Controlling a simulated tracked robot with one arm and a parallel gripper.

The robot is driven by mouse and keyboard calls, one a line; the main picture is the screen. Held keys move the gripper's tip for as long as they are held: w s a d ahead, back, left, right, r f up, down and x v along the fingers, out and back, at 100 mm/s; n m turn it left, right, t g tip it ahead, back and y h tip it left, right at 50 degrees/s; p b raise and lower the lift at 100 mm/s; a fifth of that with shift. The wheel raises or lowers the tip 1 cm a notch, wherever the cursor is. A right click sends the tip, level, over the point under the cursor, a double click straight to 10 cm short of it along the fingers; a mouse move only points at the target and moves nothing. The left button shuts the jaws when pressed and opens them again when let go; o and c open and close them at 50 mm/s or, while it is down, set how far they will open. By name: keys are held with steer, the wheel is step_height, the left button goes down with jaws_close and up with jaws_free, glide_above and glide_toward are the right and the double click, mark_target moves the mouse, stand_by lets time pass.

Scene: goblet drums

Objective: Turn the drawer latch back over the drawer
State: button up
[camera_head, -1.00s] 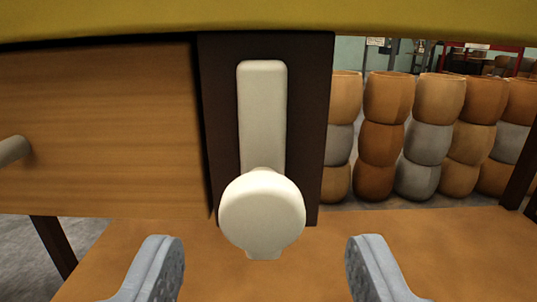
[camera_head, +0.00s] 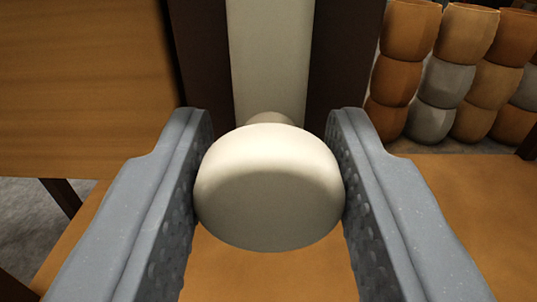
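The drawer latch is a cream bar (camera_head: 272,55) standing upright on a dark post, with a round knob (camera_head: 270,190) at its lower end. The bar lies to the right of the wooden drawer front (camera_head: 85,85), not across it. My gripper (camera_head: 270,125) has one finger on each side of the knob. Both fingers appear to touch its sides, so it looks shut on the knob. The knob hides the lower end of the bar.
The dark post (camera_head: 345,60) carries the latch. An orange-brown wooden surface (camera_head: 465,215) lies below. Stacks of brown and grey goblet drums (camera_head: 440,85) stand behind at the right. A dark leg (camera_head: 62,197) shows at the lower left.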

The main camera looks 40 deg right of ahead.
steer(key=shift+d+m, duration=0.1)
steer(key=shift+m, duration=0.2)
steer(key=m, duration=0.3)
steer(key=shift+s+f+p, duration=0.1)
steer(key=shift+p, duration=0.2)
steer(key=m, duration=0.5)
steer(key=shift+d+f+m+p, duration=0.1)
steer(key=shift+m+p, duration=0.2)
steer(key=shift+m, duration=0.1)
steer(key=m, duration=0.4)
steer(key=shift+s+f, duration=0.15)
steer(key=shift+d+f+m+p, duration=0.1)
steer(key=shift+m+p, duration=0.25)
steer(key=shift+m, duration=1.85)
steer(key=shift+s, duration=0.1)
steer(key=o, duration=0.8)
steer(key=shift+f, duration=0.1)
steer(key=shift+o, duration=0.4)
steer(key=shift+r+m, duration=0.2)
steer(key=shift+m, duration=0.1)
